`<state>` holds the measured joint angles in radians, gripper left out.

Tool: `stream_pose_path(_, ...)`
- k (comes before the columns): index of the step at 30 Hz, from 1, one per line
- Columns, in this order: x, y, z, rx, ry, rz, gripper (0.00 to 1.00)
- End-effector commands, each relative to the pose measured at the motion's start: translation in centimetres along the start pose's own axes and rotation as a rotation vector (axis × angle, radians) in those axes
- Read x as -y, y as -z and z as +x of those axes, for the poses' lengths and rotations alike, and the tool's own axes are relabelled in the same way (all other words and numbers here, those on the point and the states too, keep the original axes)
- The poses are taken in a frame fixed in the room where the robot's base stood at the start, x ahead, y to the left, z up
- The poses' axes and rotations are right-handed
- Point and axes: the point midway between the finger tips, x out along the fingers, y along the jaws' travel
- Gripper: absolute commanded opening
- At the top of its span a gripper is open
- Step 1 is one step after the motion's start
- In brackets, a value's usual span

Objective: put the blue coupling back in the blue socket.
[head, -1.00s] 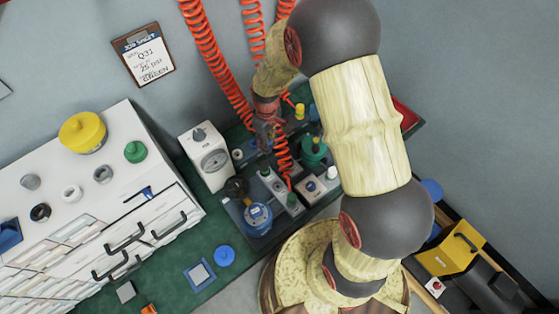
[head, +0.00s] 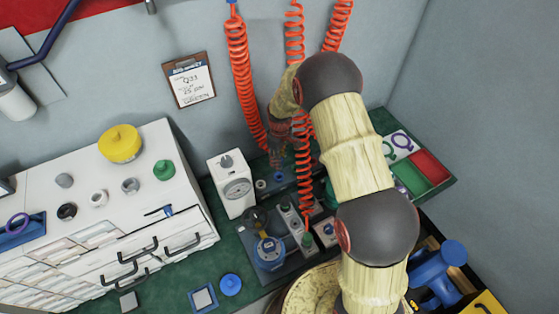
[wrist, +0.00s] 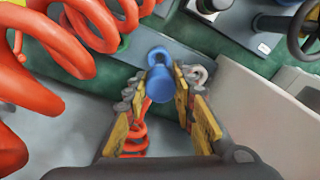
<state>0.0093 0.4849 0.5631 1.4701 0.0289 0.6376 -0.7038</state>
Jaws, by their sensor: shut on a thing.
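The blue coupling (wrist: 161,86) is between the yellow finger pads of my gripper (wrist: 158,92), which is shut on it. Its far end points toward a grey plate (wrist: 193,62) in the wrist view; a round blue part shows at that end, and I cannot tell whether it belongs to the coupling or to the socket. In the head view my gripper (head: 278,150) is over the back of the bench, beside the red hoses. The coupling is too small or hidden to make out there, and I cannot clearly identify the blue socket.
Coiled red hoses (head: 303,175) hang close to my gripper and fill the left of the wrist view (wrist: 75,45). A white dial unit (head: 233,187) stands left of it. A blue gauge device (head: 270,253) sits on the bench nearer. A white drawer cabinet (head: 150,150) stands left.

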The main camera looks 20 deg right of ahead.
Motion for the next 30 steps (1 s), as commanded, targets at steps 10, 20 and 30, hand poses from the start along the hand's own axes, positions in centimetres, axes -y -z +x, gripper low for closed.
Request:
stream_pose_path(10,-0.1,0.0,2.7,0.000,0.000,0.001,0.00)
stream_pose_path(20,-0.1,0.0,4.2,-0.001,0.000,0.001,0.00)
stream_pose_path(30,-0.1,0.0,4.2,-0.001,0.000,0.001,0.00)
